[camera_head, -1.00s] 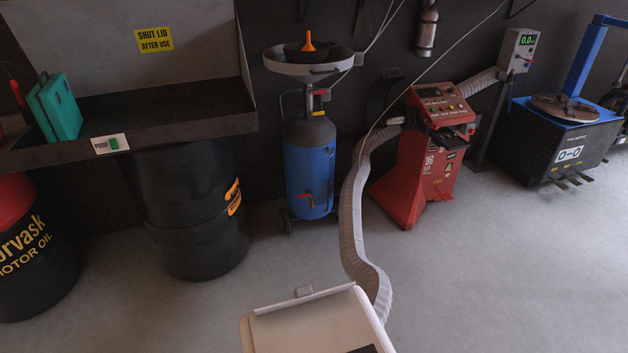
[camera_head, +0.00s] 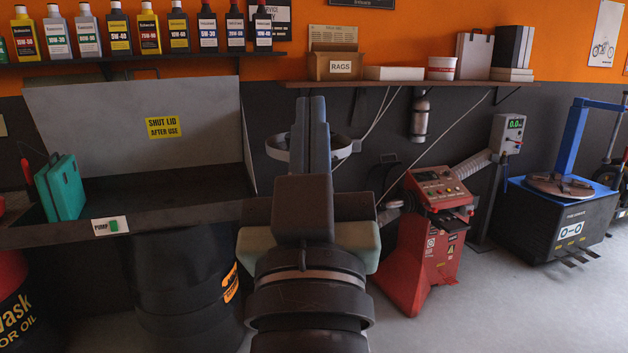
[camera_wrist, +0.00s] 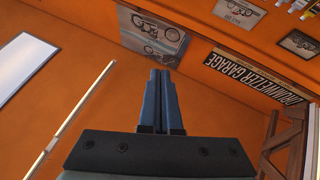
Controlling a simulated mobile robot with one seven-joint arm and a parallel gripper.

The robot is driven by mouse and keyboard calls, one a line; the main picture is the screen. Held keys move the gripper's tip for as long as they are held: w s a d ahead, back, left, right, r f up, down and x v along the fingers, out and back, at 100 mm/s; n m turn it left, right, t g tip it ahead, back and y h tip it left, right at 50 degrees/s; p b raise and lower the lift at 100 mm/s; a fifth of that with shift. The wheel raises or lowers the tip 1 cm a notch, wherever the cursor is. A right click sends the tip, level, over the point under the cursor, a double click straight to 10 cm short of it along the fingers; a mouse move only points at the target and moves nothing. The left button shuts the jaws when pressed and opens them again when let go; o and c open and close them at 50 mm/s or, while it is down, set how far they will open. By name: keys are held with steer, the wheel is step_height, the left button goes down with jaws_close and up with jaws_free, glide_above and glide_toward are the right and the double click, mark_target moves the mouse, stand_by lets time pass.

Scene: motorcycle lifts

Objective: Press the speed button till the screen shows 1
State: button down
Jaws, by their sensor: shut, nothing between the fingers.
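A red machine (camera_head: 428,245) stands on the floor right of centre in the head view. Its sloped top panel (camera_head: 440,188) carries several small buttons, with labels too small to read. A grey box with a lit green screen (camera_head: 515,123) stands on a post behind it, and the screen seems to read 0.0. I cannot tell which button is the speed button. My gripper (camera_head: 310,110) is shut and empty, raised left of the red machine and apart from it. In the wrist view my gripper (camera_wrist: 161,75) points at an orange wall with framed pictures.
A workbench tray with a teal case (camera_head: 62,188) and a PUMP switch (camera_head: 112,226) is on the left. A shelf (camera_head: 400,84) runs above the machine. A black tyre machine with a blue column (camera_head: 575,140) stands at right. Floor at lower right is clear.

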steer(key=s+r+m+t, duration=0.1)
steer(key=s+r+t, duration=0.2)
steer(key=s+r, duration=0.4)
steer(key=shift+s+r, duration=0.25)
steer(key=shift+r, duration=0.35)
